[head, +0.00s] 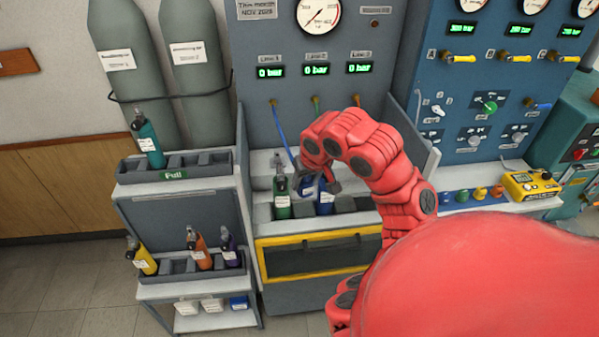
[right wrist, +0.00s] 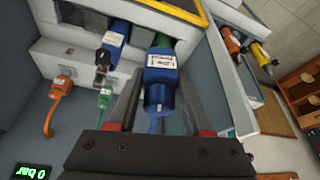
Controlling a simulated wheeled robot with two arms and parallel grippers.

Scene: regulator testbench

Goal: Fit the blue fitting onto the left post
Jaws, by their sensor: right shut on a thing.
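The blue fitting (right wrist: 159,77), with a white label, is between the fingers of my right gripper (right wrist: 163,112) in the right wrist view. Its blue hose (head: 279,126) runs down from the test bench in the head view. A green bottle (head: 282,207) stands upright in the bench's left slot, with a blue bottle (head: 326,203) to its right. In the wrist view the green bottle (right wrist: 164,43) shows beyond the fitting. I cannot tell whether they touch. No part clearly shows as the left post. My left gripper is not in view.
Green (right wrist: 104,97) and orange (right wrist: 60,86) fittings hang on hoses nearby. A cart (head: 178,190) with several small bottles stands left of the bench (head: 312,228). A blue control panel (head: 470,95) stands to the right.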

